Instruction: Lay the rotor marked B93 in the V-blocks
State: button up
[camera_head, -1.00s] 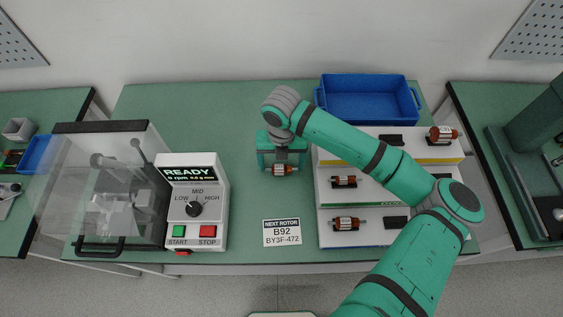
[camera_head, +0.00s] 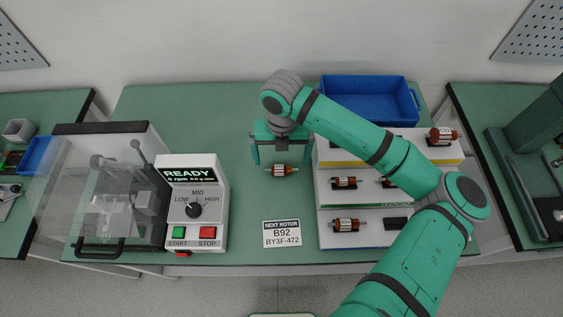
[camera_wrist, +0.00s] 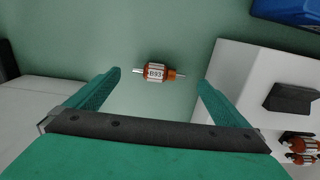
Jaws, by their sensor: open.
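The rotor marked B93 (camera_wrist: 155,73) has an orange-brown body, a white label and a thin shaft. It lies on the green bench and also shows in the head view (camera_head: 281,170). My gripper (camera_wrist: 160,77) is open and empty, above the rotor, with one finger to each side of it in the wrist view. In the head view my gripper (camera_head: 281,160) is left of the stepped rack. Light grey blocks (camera_head: 110,207) show through the clear cover of the test box at left; I cannot make out the V-blocks clearly.
The white stepped rack (camera_head: 322,208) holds several rotors. A blue bin (camera_head: 368,98) stands behind it. The control box (camera_head: 195,215) reads READY. The clear cover (camera_head: 105,185) stands left. Bench between control box and rack is mostly free.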

aim_at(281, 166)
notch_tip(281, 166, up, 8)
jog(key=shift+f, duration=0.25)
dwell(0.5)
